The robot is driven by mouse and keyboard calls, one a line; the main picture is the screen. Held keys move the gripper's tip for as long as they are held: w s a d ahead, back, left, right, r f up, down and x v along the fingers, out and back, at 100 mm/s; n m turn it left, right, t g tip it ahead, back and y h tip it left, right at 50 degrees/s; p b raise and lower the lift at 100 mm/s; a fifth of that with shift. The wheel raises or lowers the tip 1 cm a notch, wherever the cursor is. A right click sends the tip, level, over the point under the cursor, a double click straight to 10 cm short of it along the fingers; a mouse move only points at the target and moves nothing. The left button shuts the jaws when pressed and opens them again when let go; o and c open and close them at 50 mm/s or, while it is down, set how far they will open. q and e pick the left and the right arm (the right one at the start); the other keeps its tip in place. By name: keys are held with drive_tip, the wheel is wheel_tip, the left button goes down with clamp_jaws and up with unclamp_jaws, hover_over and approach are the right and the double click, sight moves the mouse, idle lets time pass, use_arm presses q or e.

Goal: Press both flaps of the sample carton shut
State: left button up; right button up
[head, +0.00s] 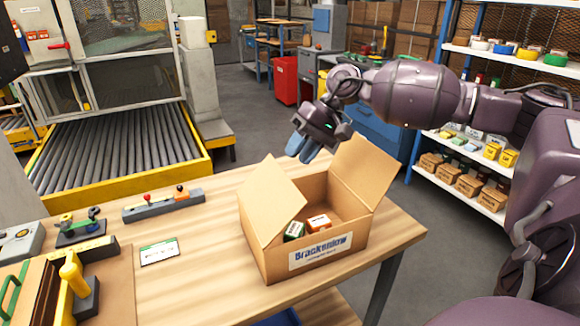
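The sample carton (337,262) stands open on the wooden table, with a printed label on its front. Its left flap (271,196) stands up and leans inward over the left part of the opening. Its right flap (362,171) stands up and leans outward at the right. A green-and-white box (294,231) and an orange-and-white box (319,223) lie inside. My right gripper (304,150) is above and behind the carton's back edge, left of the right flap. Its blue fingers are close together, with nothing seen between them. My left gripper is not in view.
On the table (205,262) are a grey bar with two knobs (163,206), a small card (159,252) and a yellow-handled tool (76,279) at the left. A roller conveyor (118,150) stands behind. The tabletop just left of the carton is clear.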

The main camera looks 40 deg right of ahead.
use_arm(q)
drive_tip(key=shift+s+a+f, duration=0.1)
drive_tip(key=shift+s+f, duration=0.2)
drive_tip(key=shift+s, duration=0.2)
use_arm(e)
drive_tip(key=v, duration=0.3)
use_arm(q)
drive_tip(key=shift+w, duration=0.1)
